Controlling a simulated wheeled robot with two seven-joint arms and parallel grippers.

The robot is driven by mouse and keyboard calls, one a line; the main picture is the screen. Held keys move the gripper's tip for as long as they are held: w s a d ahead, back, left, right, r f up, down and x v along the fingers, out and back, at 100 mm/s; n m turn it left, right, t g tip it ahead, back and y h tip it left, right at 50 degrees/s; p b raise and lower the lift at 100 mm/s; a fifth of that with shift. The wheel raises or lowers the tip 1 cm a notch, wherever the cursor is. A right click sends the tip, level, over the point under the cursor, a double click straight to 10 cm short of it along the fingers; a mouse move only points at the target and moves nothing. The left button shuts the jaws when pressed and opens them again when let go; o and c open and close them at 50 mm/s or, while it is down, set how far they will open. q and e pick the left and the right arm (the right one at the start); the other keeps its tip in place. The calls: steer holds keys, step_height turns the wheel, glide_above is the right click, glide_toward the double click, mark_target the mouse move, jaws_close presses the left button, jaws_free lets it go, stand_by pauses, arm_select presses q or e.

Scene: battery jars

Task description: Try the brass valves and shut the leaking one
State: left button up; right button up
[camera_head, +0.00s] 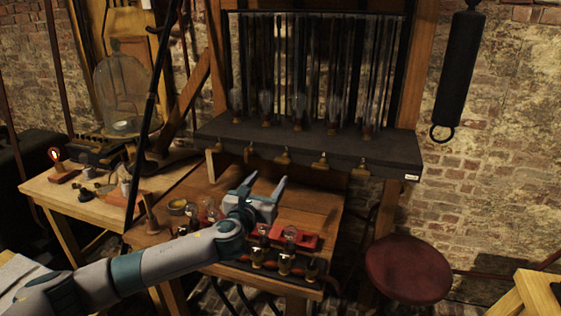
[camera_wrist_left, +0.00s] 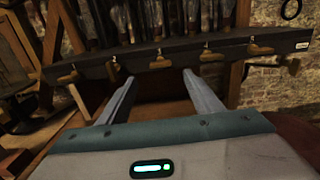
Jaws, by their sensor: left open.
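Several small brass valves hang in a row along the front edge of a dark shelf (camera_head: 300,146) that carries tall glass tubes. In the head view I see the valves at the far left (camera_head: 220,145), left of centre (camera_head: 248,150), the middle (camera_head: 283,157), right of centre (camera_head: 322,163) and far right (camera_head: 361,168). My left gripper (camera_head: 267,180) is open and empty, below and in front of the row. In the left wrist view its fingers point toward the middle valve (camera_wrist_left: 160,62), apart from it. I cannot tell which valve leaks. My right gripper is out of view.
Below my left gripper, a wooden bench (camera_head: 310,213) holds bulbs and a red tray (camera_head: 305,239). A glass dome (camera_head: 121,90) stands on the left table. A round red stool (camera_head: 408,268) is at the right. A black cylinder (camera_head: 459,70) hangs on the brick wall.

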mark_target(281, 161)
arm_select(q)
steer(key=p+x, duration=0.1)
steer(key=x, duration=1)
steer(key=shift+w, duration=0.15)
steer(key=shift+c, duration=0.6)
steer(key=c, duration=0.9)
